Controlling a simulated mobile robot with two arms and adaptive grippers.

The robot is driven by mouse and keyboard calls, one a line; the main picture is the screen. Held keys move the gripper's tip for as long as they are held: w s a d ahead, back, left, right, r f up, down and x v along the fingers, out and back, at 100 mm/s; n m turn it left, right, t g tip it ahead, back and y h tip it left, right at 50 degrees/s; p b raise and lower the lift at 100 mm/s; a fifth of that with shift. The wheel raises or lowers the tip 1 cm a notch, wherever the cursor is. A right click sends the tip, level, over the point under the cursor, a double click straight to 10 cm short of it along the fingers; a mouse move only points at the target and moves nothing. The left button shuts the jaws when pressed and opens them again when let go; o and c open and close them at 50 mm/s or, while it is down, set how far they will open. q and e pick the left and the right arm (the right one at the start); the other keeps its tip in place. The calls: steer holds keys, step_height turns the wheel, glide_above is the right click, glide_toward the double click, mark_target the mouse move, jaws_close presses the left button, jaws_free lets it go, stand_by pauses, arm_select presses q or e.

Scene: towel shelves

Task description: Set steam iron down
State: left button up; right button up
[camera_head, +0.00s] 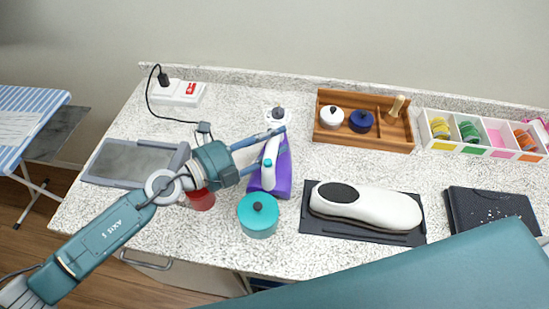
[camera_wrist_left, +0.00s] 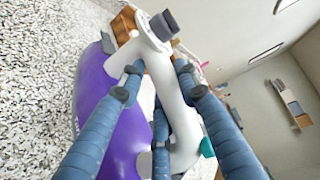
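The steam iron has a purple body (camera_head: 283,172) and a white handle (camera_head: 269,172). It is at the middle of the counter, tilted in the head view. In the left wrist view the white handle (camera_wrist_left: 168,95) lies between my blue fingers, with the purple body (camera_wrist_left: 95,90) to the left. My left gripper (camera_head: 268,150) is shut on the handle, its fingers on both sides. A white end with a dark grey knob appears above the fingertips. I cannot tell whether the iron touches the counter (camera_head: 225,125). My right gripper is not in view.
A teal pot (camera_head: 258,216) stands just in front of the iron, and a red pot (camera_head: 202,200) stands under my left wrist. A wooden tray (camera_head: 398,142) is behind right. A black mat (camera_head: 313,222) holds a white-and-black object. A grey tray (camera_head: 125,165) lies left.

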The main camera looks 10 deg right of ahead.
arm_select(q)
steer(key=shift+w+d+r, duration=0.1)
steer(key=shift+r, duration=0.1)
jaws_close()
